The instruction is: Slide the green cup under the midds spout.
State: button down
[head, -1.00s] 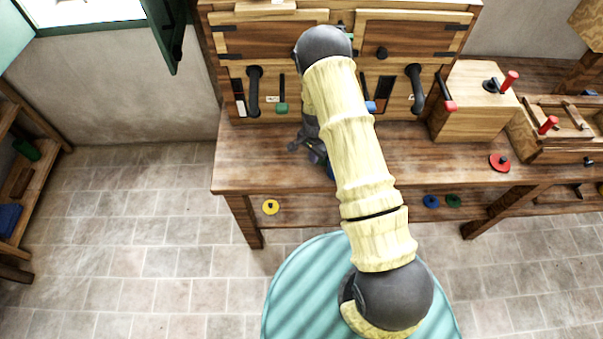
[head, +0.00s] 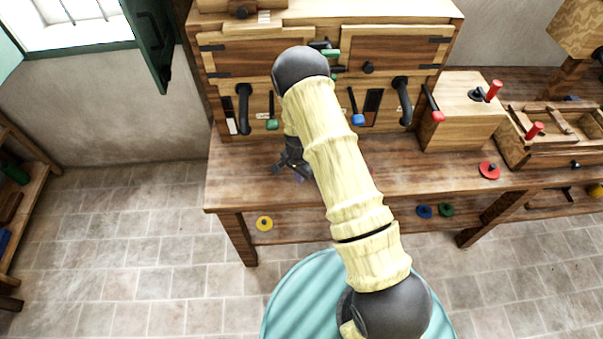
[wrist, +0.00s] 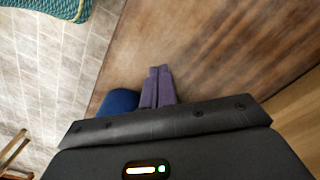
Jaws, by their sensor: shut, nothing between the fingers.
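I cannot make out the green cup in either view; my arm hides part of the bench and mill front. My gripper (head: 300,174) is low over the left part of the bench, in front of the mill cabinet (head: 225,62). In the wrist view its purple fingers (wrist: 157,86) are together and empty. A blue rounded thing (wrist: 119,102) shows just left of the fingers, partly hidden by the gripper body. The cabinet front has a green-tipped lever (head: 272,124) and a blue-tipped lever (head: 358,119). I cannot tell which spout is the midds one.
The wooden bench (head: 235,182) has free room at its left end. A wooden box with a red-handled crank (head: 465,115) and a red disc (head: 489,170) are to the right. A yellow disc (head: 264,223) lies on the lower shelf. A dark green shutter (head: 150,50) hangs at upper left.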

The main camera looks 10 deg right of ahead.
notch_tip(320, 180, up, 10)
jog(key=b, duration=0.2)
jog(key=shift+w+d, duration=0.15)
jog(key=shift+d, duration=0.2)
jog(key=shift+a, duration=0.1)
jog(key=s+d+r+n+t, duration=0.1)
jog(key=s+d+r+n, duration=0.2)
jog(key=s+r, duration=0.6)
jog(key=s+d+r+n+t, duration=0.1)
jog(key=s+d+r+n, duration=0.2)
jog(key=s+r+n, duration=0.4)
jog(key=s+r, duration=0.2)
jog(key=s, duration=0.1)
jog(key=shift+s+r+t, duration=0.25)
jog(key=shift+t, duration=0.05)
